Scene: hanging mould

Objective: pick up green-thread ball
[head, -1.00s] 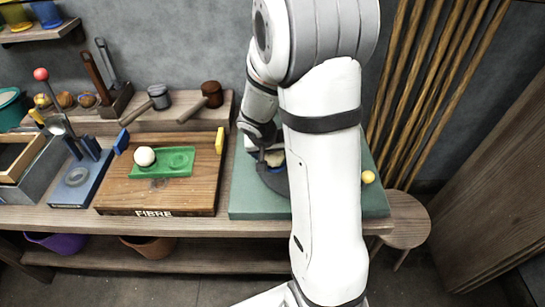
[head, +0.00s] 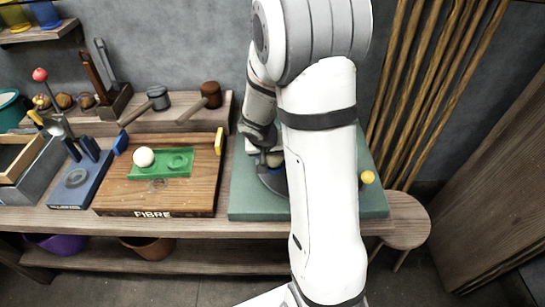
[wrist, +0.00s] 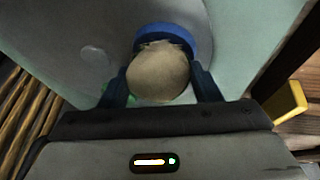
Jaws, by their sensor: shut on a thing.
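A tan ball (wrist: 158,72) sits between the two blue fingers of my gripper (wrist: 160,86) in the wrist view, and the fingers are shut on it. A small patch of green shows at its lower left; I cannot tell if this is its thread. A blue ring (wrist: 162,32) shows just behind the ball; I cannot tell whether they touch. In the head view my gripper (head: 268,152) is over the green mat (head: 250,203), with the ball (head: 275,160) partly visible beneath it. A dark round piece (head: 271,182) lies below, and my arm hides much of this area.
A wooden board marked FIBRE (head: 120,200) lies left of the mat, with a green tray (head: 180,162) holding a white ball (head: 144,157). A yellow ball (head: 367,177) is at the mat's right side. Mallets (head: 158,97) lie on the rear shelf.

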